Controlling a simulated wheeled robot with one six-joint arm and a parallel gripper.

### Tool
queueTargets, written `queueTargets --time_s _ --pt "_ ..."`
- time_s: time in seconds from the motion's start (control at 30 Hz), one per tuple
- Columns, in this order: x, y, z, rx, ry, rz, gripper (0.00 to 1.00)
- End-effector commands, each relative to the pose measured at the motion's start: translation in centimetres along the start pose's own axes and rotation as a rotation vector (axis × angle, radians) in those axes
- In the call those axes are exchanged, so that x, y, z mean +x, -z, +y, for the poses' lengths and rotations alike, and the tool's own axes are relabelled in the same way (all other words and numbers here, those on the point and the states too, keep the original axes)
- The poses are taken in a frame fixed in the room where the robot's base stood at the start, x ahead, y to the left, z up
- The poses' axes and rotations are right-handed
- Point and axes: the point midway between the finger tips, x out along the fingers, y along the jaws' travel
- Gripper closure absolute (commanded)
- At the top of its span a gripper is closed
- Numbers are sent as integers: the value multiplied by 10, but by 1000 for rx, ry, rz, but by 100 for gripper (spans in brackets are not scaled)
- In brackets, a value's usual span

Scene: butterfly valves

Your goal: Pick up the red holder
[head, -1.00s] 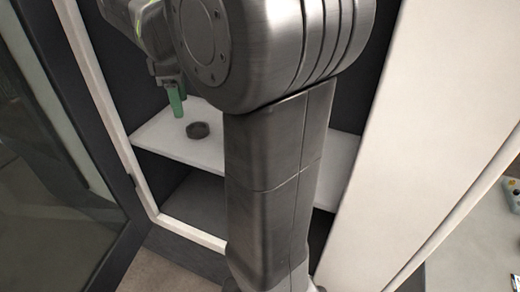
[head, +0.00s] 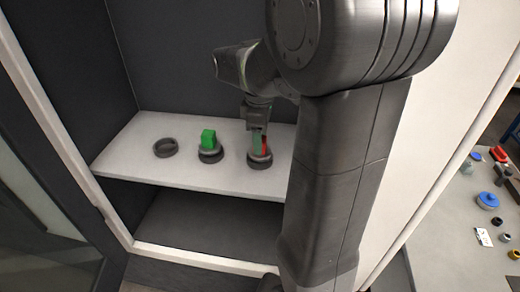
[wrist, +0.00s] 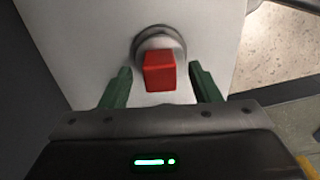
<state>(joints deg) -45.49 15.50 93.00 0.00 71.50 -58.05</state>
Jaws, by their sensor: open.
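The red holder (wrist: 159,71) has a red block top on a round grey base and stands upright on a white shelf. In the head view the red holder (head: 264,146) is partly hidden behind a green finger of my gripper. My gripper (wrist: 160,88) is open, with one green finger on each side of the red block in the wrist view. A gap shows between each finger and the block. In the head view my gripper (head: 258,140) reaches down over the holder.
A green holder (head: 208,140) stands on the shelf (head: 130,165) just left of the red one. An empty dark ring (head: 165,148) lies further left. The cabinet's side walls enclose the shelf. A counter at the right (head: 450,230) carries several small parts.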

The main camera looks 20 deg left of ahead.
Motion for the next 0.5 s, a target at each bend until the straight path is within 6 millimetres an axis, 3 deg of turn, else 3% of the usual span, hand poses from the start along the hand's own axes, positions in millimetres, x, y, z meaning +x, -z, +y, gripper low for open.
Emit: queueTargets --time_s 0.1,0.37,0.5 --pt "10 0 0 0 1 -1 44" --pt "12 0 0 0 0 0 46" --pt "12 0 0 0 0 0 73"
